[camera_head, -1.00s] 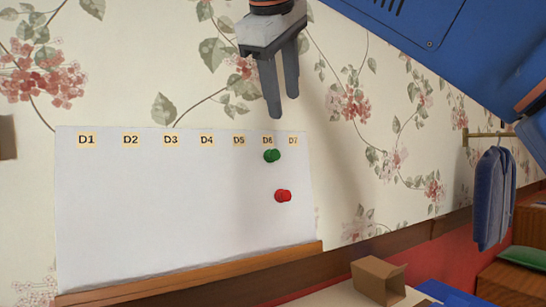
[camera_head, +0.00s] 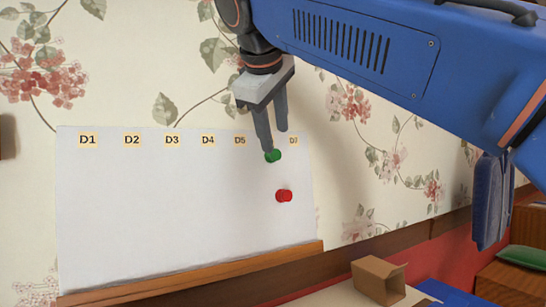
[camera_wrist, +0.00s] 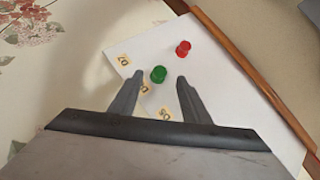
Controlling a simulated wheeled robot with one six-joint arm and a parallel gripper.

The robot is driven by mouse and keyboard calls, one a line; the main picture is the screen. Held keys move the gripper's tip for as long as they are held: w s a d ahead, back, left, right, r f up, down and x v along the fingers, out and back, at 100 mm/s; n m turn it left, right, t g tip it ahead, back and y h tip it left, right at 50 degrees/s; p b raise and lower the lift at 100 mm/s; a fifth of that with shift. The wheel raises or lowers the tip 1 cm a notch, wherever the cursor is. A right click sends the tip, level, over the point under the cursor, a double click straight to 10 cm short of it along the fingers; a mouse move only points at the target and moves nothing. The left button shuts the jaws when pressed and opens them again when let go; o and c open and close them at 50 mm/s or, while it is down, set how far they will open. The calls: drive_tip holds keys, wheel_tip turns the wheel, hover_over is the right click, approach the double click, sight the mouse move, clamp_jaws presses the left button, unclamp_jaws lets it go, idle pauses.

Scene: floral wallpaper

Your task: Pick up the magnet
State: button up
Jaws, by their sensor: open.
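Two magnets are on the white board (camera_head: 150,210). The green magnet (camera_head: 273,156) sits just under the label row, near the right end. The red magnet (camera_head: 284,196) is lower and slightly right of it. My gripper (camera_head: 275,142) is open, with its fingertips at the height of the green magnet; one finger covers the D6 label. In the wrist view, the green magnet (camera_wrist: 158,74) lies between the fingertips of my gripper (camera_wrist: 160,78), with space on both sides. The red magnet (camera_wrist: 183,48) lies beyond the fingertips there. I cannot tell whether a finger touches the green magnet.
Labels such as D1 (camera_head: 88,140) run along the board's top. A wooden ledge (camera_head: 200,277) runs beneath it. An open cardboard box (camera_head: 378,280) stands at the lower right. Blue clothing (camera_head: 492,205) hangs at the right. The board's left part is clear.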

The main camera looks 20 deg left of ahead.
sight(277, 155)
drive_tip(key=shift+x, duration=3.2)
drive_tip(key=shift+a, duration=0.15)
clamp_jaws()
